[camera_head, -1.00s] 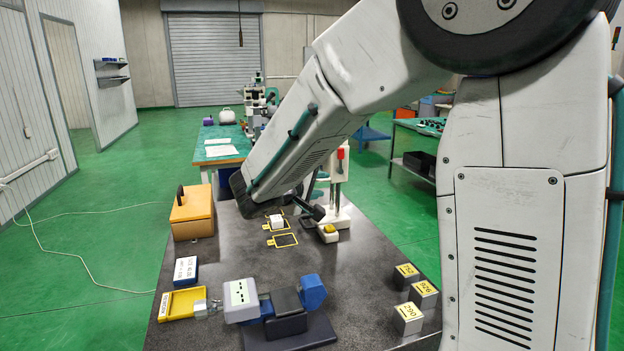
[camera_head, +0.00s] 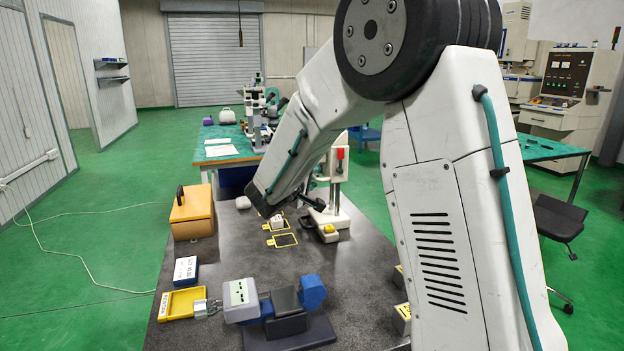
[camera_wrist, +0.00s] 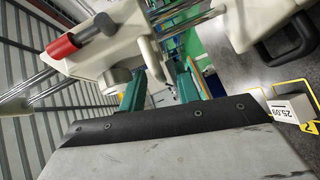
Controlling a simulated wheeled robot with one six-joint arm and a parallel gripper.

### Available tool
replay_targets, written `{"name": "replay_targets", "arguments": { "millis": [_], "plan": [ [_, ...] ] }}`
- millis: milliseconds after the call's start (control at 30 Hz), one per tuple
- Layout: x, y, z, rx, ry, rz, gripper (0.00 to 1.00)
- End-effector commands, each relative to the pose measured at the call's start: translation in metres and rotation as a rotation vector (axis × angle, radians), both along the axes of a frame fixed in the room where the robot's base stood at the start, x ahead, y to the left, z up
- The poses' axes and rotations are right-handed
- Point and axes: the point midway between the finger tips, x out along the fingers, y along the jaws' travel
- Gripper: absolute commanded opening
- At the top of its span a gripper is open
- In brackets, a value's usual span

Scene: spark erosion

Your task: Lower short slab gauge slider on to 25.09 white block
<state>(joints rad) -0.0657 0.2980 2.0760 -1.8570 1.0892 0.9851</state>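The gauge, a white stand (camera_head: 338,178) with a red-tipped lever, steel rods and a white base, stands on the dark bench. In the wrist view its white upper body (camera_wrist: 120,45) and red grip (camera_wrist: 75,45) are close. I cannot tell for sure which part is the slider. My gripper's teal fingers (camera_wrist: 160,88) stand apart, pointing at the gauge, with white gauge parts behind the gap. I see no grip.
An orange case (camera_head: 192,215) stands at the bench's left edge. A blue and grey micrometer (camera_head: 270,305), a yellow tray (camera_head: 182,303) and a blue labelled box (camera_head: 186,270) are nearer. Metal blocks (camera_head: 401,318) are partly behind my arm. A yellow-outlined dark spot (camera_head: 282,240) is empty.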

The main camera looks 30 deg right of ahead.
Motion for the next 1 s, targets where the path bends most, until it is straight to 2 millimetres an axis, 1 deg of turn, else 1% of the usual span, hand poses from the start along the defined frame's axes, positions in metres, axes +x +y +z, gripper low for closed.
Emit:
{"name": "replay_targets", "arguments": {
  "millis": [133, 167, 200, 267, 467, 567, 733, 833, 1000],
  "plan": [
    [0.000, 0.000, 0.000, 0.000, 0.000, 0.000, 0.32],
    [0.000, 0.000, 0.000, 0.000, 0.000, 0.000, 0.27],
    [0.000, 0.000, 0.000, 0.000, 0.000, 0.000, 0.16],
    [0.000, 0.000, 0.000, 0.000, 0.000, 0.000, 0.00],
    [0.000, 0.001, -0.003, 0.000, 0.002, 0.000, 0.00],
    [0.000, 0.001, -0.020, 0.001, 0.007, -0.001, 0.00],
    [0.000, 0.001, -0.054, 0.000, 0.007, 0.000, 0.00],
    [0.000, 0.001, -0.064, -0.001, 0.005, 0.000, 0.00],
    [-0.001, 0.001, -0.068, 0.001, 0.003, 0.000, 0.00]
  ]
}}
